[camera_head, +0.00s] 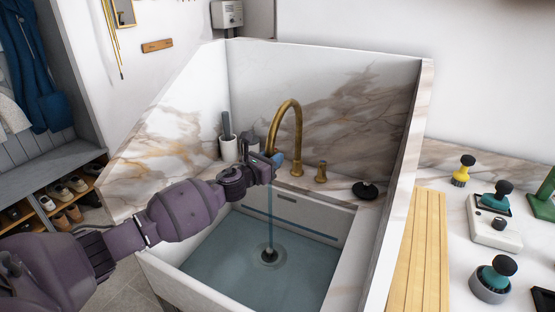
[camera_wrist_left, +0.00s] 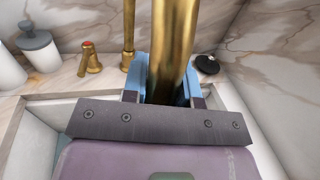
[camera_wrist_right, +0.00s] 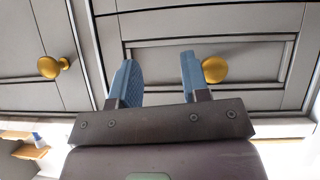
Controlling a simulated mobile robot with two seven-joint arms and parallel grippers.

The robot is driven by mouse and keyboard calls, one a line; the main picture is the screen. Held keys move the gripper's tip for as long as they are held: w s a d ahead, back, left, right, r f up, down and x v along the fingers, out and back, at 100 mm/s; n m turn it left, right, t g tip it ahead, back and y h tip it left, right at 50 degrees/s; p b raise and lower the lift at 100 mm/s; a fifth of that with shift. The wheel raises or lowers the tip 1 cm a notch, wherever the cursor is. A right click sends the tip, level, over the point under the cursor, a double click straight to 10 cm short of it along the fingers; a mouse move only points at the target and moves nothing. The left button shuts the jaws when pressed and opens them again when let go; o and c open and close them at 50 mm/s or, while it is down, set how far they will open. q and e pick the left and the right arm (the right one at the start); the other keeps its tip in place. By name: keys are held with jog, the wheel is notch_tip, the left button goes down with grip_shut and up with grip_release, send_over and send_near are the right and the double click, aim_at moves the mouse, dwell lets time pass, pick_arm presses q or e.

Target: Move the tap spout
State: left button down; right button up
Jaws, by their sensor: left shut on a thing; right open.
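The brass gooseneck tap spout (camera_head: 298,125) rises from the back ledge of the marble sink and curves over to the left. My left gripper (camera_head: 277,159) is at its outlet end, with a thin water stream (camera_head: 269,215) falling below to the drain. In the left wrist view the blue fingers (camera_wrist_left: 165,80) are closed on either side of the thick brass spout (camera_wrist_left: 173,40). My right gripper (camera_wrist_right: 154,80) is open and empty, facing grey cabinet doors; it is out of the head view.
A brass tap handle (camera_head: 321,173) stands right of the spout base, and a black-topped plug (camera_head: 365,190) lies farther right. A white holder (camera_head: 229,149) is behind my left gripper. Marble walls (camera_head: 350,95) rise around the basin. Brass knobs (camera_wrist_right: 215,69) are close to my right gripper.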

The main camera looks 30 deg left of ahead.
pick_arm(q)
jog(key=shift+a, duration=0.1)
jog(key=c, duration=0.9)
grip_release()
jog(key=shift+s, duration=0.1)
jog(key=s, duration=0.3)
jog(key=s+a, duration=0.1)
jog(key=s, duration=0.6)
jog(key=shift+s+a, duration=0.25)
jog(key=shift+a, duration=0.1)
